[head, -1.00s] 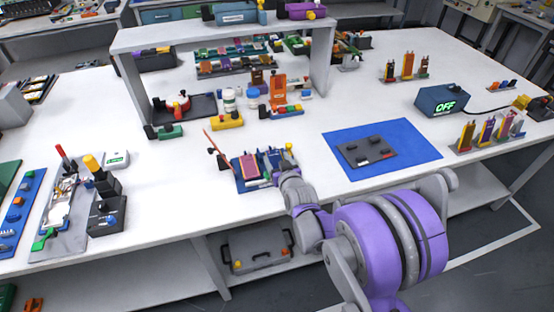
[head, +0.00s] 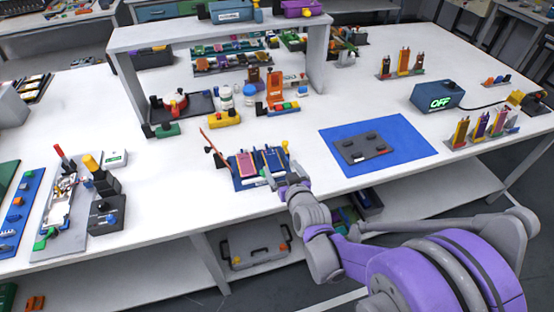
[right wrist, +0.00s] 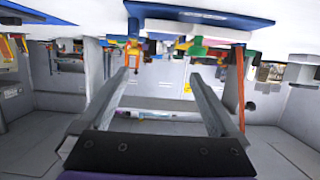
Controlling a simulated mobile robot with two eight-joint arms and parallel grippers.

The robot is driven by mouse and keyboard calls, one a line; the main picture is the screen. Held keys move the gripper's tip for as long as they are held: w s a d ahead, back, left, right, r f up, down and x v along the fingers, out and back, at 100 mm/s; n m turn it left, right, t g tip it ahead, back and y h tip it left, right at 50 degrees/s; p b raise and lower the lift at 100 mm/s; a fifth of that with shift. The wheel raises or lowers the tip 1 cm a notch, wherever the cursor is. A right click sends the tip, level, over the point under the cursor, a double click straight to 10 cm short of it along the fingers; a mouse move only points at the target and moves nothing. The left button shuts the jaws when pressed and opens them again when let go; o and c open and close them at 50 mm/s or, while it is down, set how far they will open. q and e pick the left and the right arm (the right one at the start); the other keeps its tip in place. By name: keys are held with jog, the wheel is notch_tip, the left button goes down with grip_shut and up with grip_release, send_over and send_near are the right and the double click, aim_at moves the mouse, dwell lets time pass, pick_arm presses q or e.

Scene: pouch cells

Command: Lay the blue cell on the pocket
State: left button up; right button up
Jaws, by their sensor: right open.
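A blue tray (head: 240,184) stands near the table's front edge. In it lie a pinkish-purple cell (head: 245,164) on the left and a dark blue cell (head: 271,158) on the right. A dark grey plate (head: 362,147) with several small dark blocks lies on a blue mat (head: 408,135) to the right; I cannot tell whether it holds the pocket. My right gripper (head: 274,180) is at the tray's front right edge. In the right wrist view its fingers (right wrist: 161,73) are apart with nothing between them, and the blue tray (right wrist: 195,14) shows above them, upside down. My left gripper is not in view.
A shelf (head: 215,40) spans the back. The table between tray and mat is clear.

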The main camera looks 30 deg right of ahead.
jog(key=v, duration=0.2)
jog(key=shift+s+r, duration=0.1)
jog(key=shift+s, duration=0.15)
jog(key=s+a+f+n+g+y, duration=0.1)
jog(key=s+a+g, duration=0.3)
jog(key=s, duration=0.5)
jog(key=s+a+f+n+g+y, duration=0.1)
jog(key=s+a+f+g+y, duration=0.1)
jog(key=s+a+g, duration=0.3)
jog(key=s+a+f, duration=0.1)
jog(key=s+a, duration=0.2)
jog(key=s, duration=0.2)
jog(key=shift+s+a+n+y, duration=0.2)
jog(key=shift+n+y, duration=0.1)
jog(key=shift+n, duration=0.1)
